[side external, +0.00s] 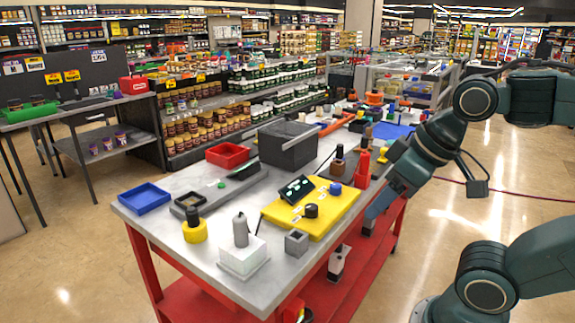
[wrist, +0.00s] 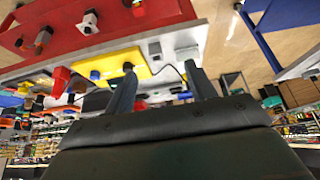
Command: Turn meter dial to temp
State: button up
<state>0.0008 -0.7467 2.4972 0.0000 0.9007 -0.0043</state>
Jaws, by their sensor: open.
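A yellow meter (side external: 335,215) lies flat on the grey table, with a tilted black display (side external: 297,189) on it. A round black dial (side external: 311,211) and a smaller blue knob (side external: 335,188) sit on its face. The dial's markings are too small to read. My gripper (side external: 372,218) is open and empty at the table's right edge, to the right of the meter and apart from it. In the wrist view, turned upside down, my two fingers (wrist: 159,68) are spread; the yellow meter (wrist: 108,64) shows beyond them, with the left fingertip overlapping the dial area.
On the table (side external: 190,252) stand a white block with a grey cylinder (side external: 240,232), a small grey cube (side external: 297,242), a yellow-based black knob (side external: 194,228), a blue tray (side external: 145,198), and a dark bin (side external: 288,145). A red bottle (side external: 362,168) stands behind the meter.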

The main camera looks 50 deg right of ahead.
jog(key=n+g, duration=0.6)
jog(key=n, duration=0.3)
send_over(311, 207)
notch_tip(311, 207, down, 5)
jog(key=shift+w+r, duration=0.1)
jog(key=shift+r, duration=0.1)
jog(key=shift+f, duration=0.1)
jog(key=shift+f, duration=6.8)
jog(key=c, duration=1)
jog(key=shift+o, duration=0.2)
